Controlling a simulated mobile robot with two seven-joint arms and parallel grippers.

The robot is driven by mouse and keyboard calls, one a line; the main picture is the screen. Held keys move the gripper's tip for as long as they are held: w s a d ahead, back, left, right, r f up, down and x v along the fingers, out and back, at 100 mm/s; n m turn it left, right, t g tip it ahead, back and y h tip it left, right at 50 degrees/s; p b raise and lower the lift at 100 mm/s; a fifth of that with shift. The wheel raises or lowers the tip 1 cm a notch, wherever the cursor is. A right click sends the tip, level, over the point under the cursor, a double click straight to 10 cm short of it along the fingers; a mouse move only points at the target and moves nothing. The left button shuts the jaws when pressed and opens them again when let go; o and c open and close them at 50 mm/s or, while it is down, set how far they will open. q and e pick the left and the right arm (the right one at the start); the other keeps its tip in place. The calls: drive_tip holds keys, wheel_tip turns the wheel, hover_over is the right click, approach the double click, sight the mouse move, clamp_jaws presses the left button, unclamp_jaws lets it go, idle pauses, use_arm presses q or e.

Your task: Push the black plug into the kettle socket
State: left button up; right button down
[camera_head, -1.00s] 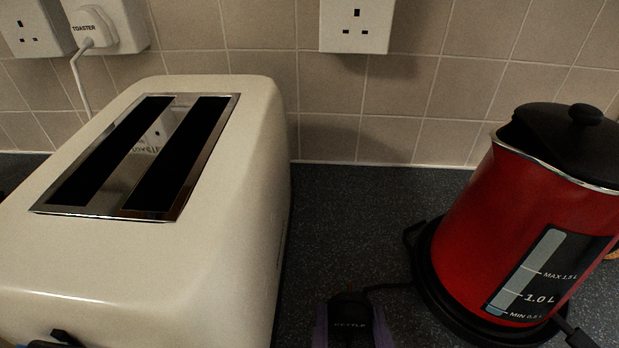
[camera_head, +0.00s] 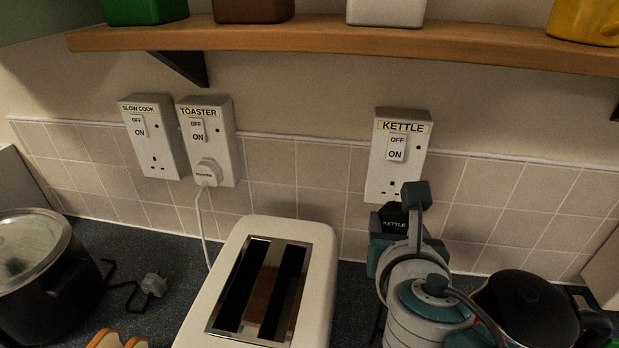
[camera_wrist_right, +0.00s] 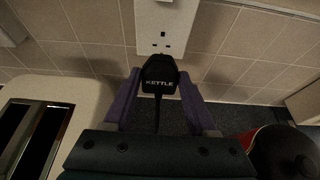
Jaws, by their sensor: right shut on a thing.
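The black plug (camera_head: 394,223), lettered KETTLE, is held in my right gripper (camera_head: 390,226), just below the kettle socket (camera_head: 401,160) on the wall. In the right wrist view the plug (camera_wrist_right: 160,77) sits between the purple fingers of my right gripper (camera_wrist_right: 157,84), and its cord hangs down. The socket (camera_wrist_right: 163,22) shows above it with its holes uncovered; the plug looks apart from it. The socket's ON/OFF switch is above the holes. My right arm hides part of the plug's surroundings in the head view. My left gripper is not seen.
A cream toaster (camera_head: 325,262) stands left of my right arm; its white plug (camera_head: 208,172) is in the toaster socket. The kettle (camera_head: 525,310) is at right. A slow cooker (camera_head: 50,285) and a loose grey plug (camera_head: 153,284) are at left. A wooden shelf (camera_head: 330,38) runs above.

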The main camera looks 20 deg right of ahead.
sight(391, 191)
drive_tip(key=shift+w+d+b, duration=0.25)
drive_tip(key=shift+w+d, duration=0.25)
drive_tip(key=shift+w, duration=0.3)
drive_tip(key=shift+w+d+b, duration=0.3)
drive_tip(key=shift+w+d, duration=0.15)
drive_tip(key=shift+w, duration=0.3)
drive_tip(key=shift+w+d+b, duration=0.25)
drive_tip(key=shift+w+d, duration=0.25)
drive_tip(key=shift+w, duration=0.3)
drive_tip(key=shift+w+d, duration=0.35)
drive_tip(key=shift+w, duration=0.15)
idle(0.5)
drive_tip(key=shift+c, duration=0.6)
unclamp_jaws()
